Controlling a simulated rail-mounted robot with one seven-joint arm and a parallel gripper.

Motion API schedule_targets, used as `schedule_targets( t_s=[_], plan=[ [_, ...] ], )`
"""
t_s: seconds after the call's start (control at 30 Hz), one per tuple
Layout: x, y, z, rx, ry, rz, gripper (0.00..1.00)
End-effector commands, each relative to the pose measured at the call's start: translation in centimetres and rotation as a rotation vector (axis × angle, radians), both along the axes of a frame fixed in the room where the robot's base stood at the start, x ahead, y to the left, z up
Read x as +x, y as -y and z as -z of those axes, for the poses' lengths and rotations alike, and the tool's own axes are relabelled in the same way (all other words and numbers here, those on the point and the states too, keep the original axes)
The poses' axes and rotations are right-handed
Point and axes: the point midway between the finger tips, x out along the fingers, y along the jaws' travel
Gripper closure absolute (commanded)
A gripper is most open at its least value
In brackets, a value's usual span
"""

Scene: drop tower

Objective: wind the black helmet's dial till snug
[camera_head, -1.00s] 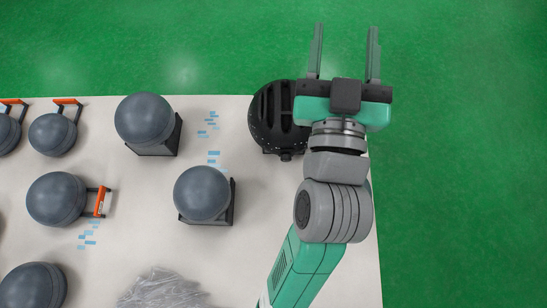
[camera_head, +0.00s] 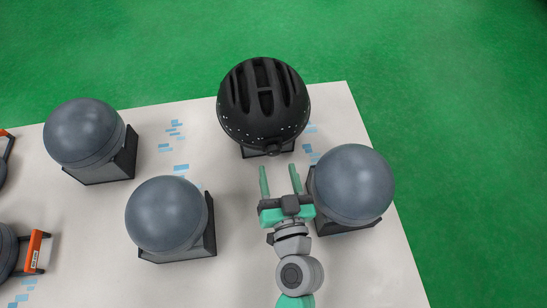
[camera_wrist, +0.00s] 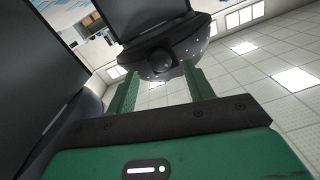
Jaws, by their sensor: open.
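The black vented helmet (camera_head: 264,100) sits on a dark block stand near the table's far edge. Its small round dial (camera_head: 272,149) sticks out at the near rim, facing my gripper. The dial also shows in the wrist view (camera_wrist: 161,62), between the fingertips as seen there, with the helmet's speckled rim (camera_wrist: 190,45) behind it. My gripper (camera_head: 279,168) is open and empty. Its two green fingers point at the dial, and a small gap to the dial shows in the head view.
A grey dome on a block (camera_head: 352,185) stands close at the right of my gripper. Another grey dome (camera_head: 166,215) stands to the left, and a third (camera_head: 84,132) farther left. Bare white table (camera_head: 222,172) lies between them.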

Motion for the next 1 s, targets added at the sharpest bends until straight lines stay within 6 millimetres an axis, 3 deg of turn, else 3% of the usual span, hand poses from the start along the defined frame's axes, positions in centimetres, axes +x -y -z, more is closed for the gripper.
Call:
schedule_targets(
  t_s=[0.23, 0.57, 0.8, 1.0],
  plan=[
    [3.9, -0.7, -0.1, -0.001, 0.000, -0.001, 0.48],
    [4.5, -0.9, 0.0, 0.000, -0.001, 0.000, 0.48],
    [4.5, -0.9, 0.0, 0.000, 0.000, 0.000, 0.93],
    [4.4, -0.9, 0.0, 0.010, -0.002, -0.001, 0.93]
  ],
)
